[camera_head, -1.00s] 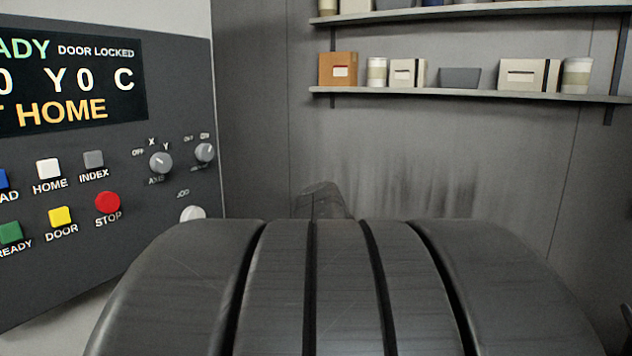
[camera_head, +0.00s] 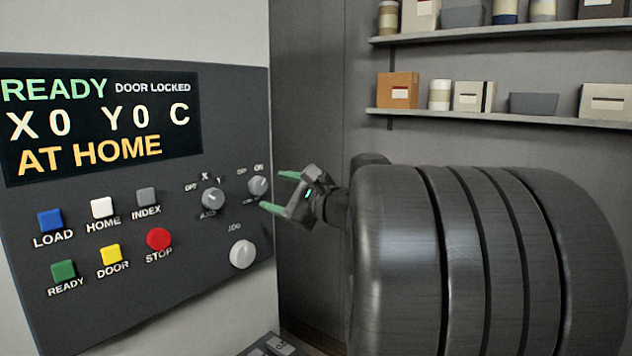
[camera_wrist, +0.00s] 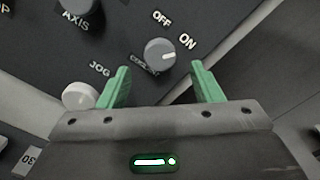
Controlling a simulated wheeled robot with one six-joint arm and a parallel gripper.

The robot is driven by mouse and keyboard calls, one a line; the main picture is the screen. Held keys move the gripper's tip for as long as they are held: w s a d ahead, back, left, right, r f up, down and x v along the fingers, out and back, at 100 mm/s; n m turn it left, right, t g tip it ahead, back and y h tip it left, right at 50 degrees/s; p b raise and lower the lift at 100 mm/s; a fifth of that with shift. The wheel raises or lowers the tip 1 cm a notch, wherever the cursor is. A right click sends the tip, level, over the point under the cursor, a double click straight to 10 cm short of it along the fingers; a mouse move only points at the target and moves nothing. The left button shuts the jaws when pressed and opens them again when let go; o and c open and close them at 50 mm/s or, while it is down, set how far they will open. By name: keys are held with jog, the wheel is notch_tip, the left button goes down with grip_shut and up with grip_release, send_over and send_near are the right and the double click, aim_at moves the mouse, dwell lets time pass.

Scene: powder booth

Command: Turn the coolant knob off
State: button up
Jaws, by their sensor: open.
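The coolant knob (camera_head: 257,187) is a small grey round knob at the upper right of the dark control panel, with OFF and ON marked above it. In the wrist view the coolant knob (camera_wrist: 160,53) lies ahead of and between my fingertips, its white pointer line turned toward ON. Its lower label is partly covered by the knob. My gripper (camera_head: 281,192) has green fingers, held apart and empty, just right of the knob. In the wrist view my gripper (camera_wrist: 160,78) is open, and neither finger visibly touches the knob.
The axis knob (camera_head: 213,199) sits left of the coolant knob, and the white jog knob (camera_head: 242,254) below it. Several coloured buttons, including red STOP (camera_head: 158,239), lie further left under the display (camera_head: 100,125). Shelves (camera_head: 500,117) with boxes hang at right.

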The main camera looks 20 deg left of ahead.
aim_at(262, 187)
jog(key=p+x, duration=0.1)
jog(key=x, duration=0.4)
jog(key=c, duration=1)
